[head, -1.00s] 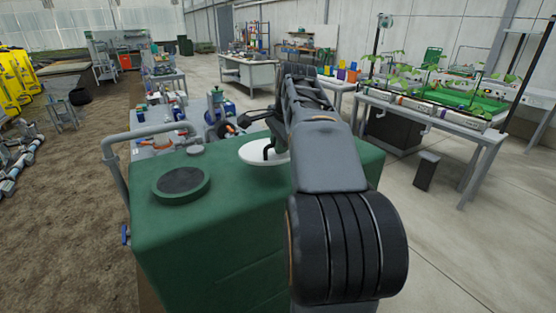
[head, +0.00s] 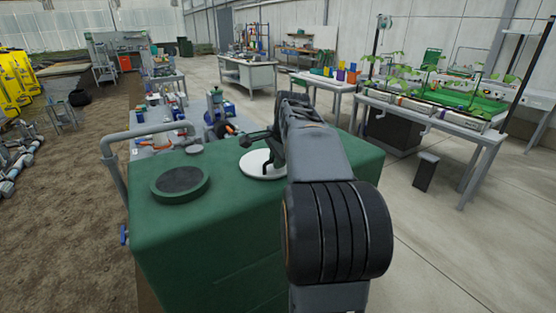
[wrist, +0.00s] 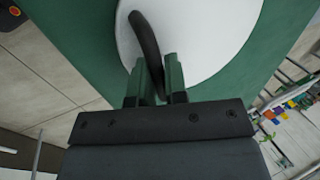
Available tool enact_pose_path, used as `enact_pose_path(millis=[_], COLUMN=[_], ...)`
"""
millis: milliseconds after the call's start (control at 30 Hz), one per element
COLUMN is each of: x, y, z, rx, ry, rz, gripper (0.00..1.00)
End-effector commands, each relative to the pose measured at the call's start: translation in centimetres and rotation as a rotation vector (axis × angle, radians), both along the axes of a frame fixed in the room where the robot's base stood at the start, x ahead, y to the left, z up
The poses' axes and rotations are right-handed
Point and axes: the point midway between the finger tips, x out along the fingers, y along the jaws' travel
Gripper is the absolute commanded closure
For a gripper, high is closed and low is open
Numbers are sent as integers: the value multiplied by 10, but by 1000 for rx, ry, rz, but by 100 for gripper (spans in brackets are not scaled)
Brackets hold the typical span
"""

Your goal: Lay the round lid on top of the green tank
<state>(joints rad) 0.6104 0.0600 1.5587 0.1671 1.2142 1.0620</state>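The round white lid (head: 256,169) with a dark curved handle is over the right part of the green tank's (head: 225,215) flat top. My gripper's two fingers (wrist: 164,76) are around the handle (wrist: 146,38) in the wrist view and look closed on it. The lid (wrist: 220,28) fills much of that view, with green tank surface (wrist: 65,25) behind it. The lid looks about level and very close to the tank top; I cannot tell whether it touches. My arm hides its right side in the head view.
A raised dark-centred green ring (head: 180,183) stands on the tank's left part. A grey pipe (head: 117,165) bends along the tank's left edge. Pumps and fittings stand behind the tank. A plant bench (head: 440,118) is at right, with open floor before it.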

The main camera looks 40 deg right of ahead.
Motion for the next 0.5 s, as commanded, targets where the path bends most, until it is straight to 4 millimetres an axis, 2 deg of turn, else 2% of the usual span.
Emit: enact_pose_path(millis=[33,233,500], x=[0,0,-1], y=[0,0,0], z=[0,0,3], rx=[0,0,-1], ry=[0,0,-2], rz=[0,0,0], gripper=[82,63,63])
